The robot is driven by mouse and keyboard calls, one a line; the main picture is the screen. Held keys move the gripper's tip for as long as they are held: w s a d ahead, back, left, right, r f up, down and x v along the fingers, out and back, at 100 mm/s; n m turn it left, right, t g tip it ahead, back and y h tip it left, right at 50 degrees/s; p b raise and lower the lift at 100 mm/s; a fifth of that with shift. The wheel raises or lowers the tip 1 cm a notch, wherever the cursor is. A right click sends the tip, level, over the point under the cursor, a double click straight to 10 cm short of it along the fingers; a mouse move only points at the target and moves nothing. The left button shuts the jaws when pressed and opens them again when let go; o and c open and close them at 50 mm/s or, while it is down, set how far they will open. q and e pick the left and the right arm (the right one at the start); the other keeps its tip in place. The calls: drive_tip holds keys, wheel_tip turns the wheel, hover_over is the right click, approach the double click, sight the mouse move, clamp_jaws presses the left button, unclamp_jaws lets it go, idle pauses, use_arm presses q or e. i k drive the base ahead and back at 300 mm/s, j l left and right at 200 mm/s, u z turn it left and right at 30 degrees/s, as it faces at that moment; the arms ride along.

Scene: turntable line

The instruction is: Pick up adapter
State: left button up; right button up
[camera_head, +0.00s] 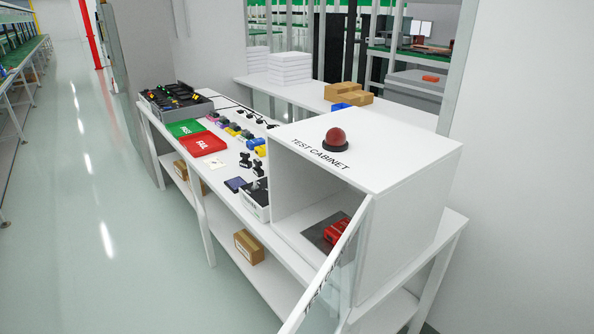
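No object here can be told for certain as the adapter. Small black pieces (245,161) stand on the white table (222,178), left of the test cabinet. A row of small coloured blocks (233,129) lies farther back, with a blue block (255,143) nearer the cabinet. A red device (337,231) sits on a dark plate inside the open test cabinet (385,165), partly hidden by the cabinet's door. Neither of my grippers is in view.
The cabinet's door (330,270) stands open toward the front. A red dome (335,138) is on its top. Green (185,128) and red FAIL (203,144) trays, a grey crate (178,103) and a white bin (256,208) are on the table. The floor to the left is clear.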

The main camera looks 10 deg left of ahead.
sight(332, 233)
drive_tip(key=j+z, duration=0.1)
drive_tip(key=j, duration=0.35)
drive_tip(key=k+j+z, duration=0.1)
drive_tip(key=j, duration=0.3)
drive_tip(key=k+j+z, duration=0.1)
drive_tip(key=j, duration=0.3)
drive_tip(key=i+j+z, duration=0.15)
drive_tip(key=j, duration=0.25)
drive_tip(key=i+j+z, duration=0.15)
drive_tip(key=j, duration=0.25)
drive_tip(key=i+j+z, duration=0.15)
drive_tip(key=j, duration=0.25)
drive_tip(key=i+j+z, duration=0.15)
drive_tip(key=j, duration=0.25)
drive_tip(key=i+j+z, duration=0.1)
drive_tip(key=i+j, duration=0.15)
drive_tip(key=j, duration=0.05)
